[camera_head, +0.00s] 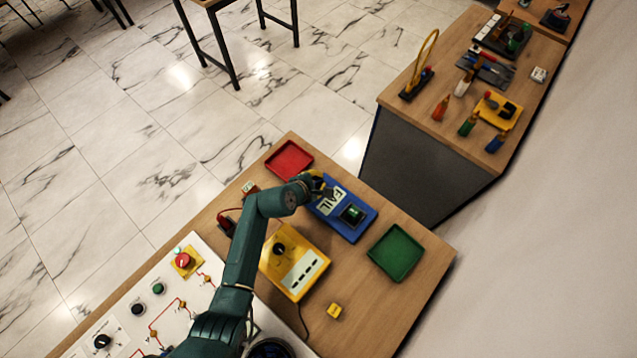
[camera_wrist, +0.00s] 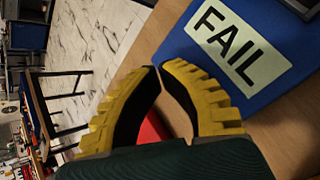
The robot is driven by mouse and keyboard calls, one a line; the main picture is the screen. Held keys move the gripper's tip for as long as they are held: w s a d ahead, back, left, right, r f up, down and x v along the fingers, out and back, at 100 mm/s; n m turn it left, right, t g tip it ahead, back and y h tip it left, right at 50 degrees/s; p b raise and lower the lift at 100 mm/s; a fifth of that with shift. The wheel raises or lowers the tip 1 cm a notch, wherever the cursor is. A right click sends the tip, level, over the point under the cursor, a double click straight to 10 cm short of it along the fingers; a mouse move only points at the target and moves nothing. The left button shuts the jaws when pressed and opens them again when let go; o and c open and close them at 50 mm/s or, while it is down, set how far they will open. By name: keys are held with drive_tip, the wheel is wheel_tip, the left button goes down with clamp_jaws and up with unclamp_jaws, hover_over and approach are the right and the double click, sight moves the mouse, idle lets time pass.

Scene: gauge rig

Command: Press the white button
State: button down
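No white button can be clearly made out in either view. A blue box (camera_head: 340,222) lies on the wooden table, with a pale FAIL label (camera_head: 331,201) and a dark square part with a green face (camera_head: 352,214). My gripper (camera_head: 319,187) is over the far left end of this box, beside the label, and hides part of that end. In the wrist view my gripper (camera_wrist: 160,68) has its yellow, black-lined fingers curved together, tips almost meeting, with nothing between the tips. The FAIL label (camera_wrist: 238,45) and blue box (camera_wrist: 204,52) lie to its right.
A red tray (camera_head: 289,160), a green tray (camera_head: 396,252), a yellow meter (camera_head: 296,262) and a small yellow block (camera_head: 334,311) are on the table. A white panel (camera_head: 130,314) with several knobs stands at left. Bare wood lies right of the yellow meter.

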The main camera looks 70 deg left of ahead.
drive_tip(key=shift+r, duration=0.35)
wheel_tip(320, 180, up, 5)
drive_tip(key=p, duration=0.5)
drive_tip(key=shift+r+p, duration=0.1)
drive_tip(key=shift+p, duration=0.3)
drive_tip(key=shift+f+b, duration=0.85)
drive_tip(key=shift+b, duration=0.05)
drive_tip(key=b, duration=0.2)
drive_tip(key=shift+a+f+b, duration=0.1)
drive_tip(key=shift+f+b, duration=0.25)
wheel_tip(320, 180, up, 6)
drive_tip(key=p, duration=0.6)
drive_tip(key=shift+w, duration=0.2)
